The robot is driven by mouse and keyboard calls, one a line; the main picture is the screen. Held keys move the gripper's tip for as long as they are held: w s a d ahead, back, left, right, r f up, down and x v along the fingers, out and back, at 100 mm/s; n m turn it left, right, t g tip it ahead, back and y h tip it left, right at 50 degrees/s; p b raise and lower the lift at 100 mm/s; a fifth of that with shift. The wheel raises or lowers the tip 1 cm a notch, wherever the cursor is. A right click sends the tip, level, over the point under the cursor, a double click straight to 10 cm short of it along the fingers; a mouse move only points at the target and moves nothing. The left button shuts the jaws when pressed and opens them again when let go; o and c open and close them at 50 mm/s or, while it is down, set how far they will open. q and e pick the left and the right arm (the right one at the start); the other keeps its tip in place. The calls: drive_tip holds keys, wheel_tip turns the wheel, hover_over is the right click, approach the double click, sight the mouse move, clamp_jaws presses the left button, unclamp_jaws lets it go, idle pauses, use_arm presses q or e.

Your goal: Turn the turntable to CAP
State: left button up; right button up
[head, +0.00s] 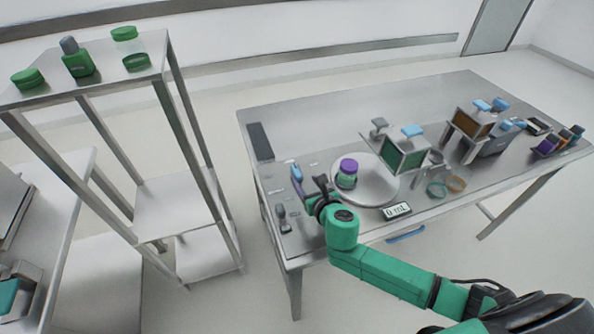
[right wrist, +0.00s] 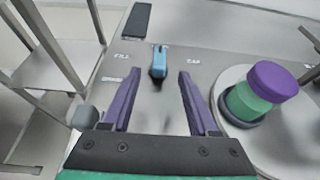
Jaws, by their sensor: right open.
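The turntable (head: 376,192) is a pale round disk on the steel table; it also shows at the right of the right wrist view (right wrist: 226,78). A green jar with a purple lid (head: 347,173) stands on its left part, also clear in the wrist view (right wrist: 262,92). A blue-topped handle (right wrist: 158,60) stands on the table left of the turntable, near printed labels; one reads CAP (right wrist: 194,59). My right gripper (right wrist: 158,76) is open with purple fingers, the handle showing between and beyond its tips. Contact cannot be told. My left gripper is not in view.
A grey-knobbed lever (head: 282,212) stands at the table's near left. A green box (head: 406,155) and a readout (head: 396,211) are by the turntable. Rings (head: 456,184) lie further right. A shelf rack (head: 165,195) stands left, across a floor gap.

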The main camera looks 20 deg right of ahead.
sight(297, 171)
drive_tip(key=b+x, duration=0.1)
drive_tip(key=x, duration=0.8)
drive_tip(key=shift+w+f, duration=0.2)
drive_tip(key=shift+w, duration=0.15)
clamp_jaws()
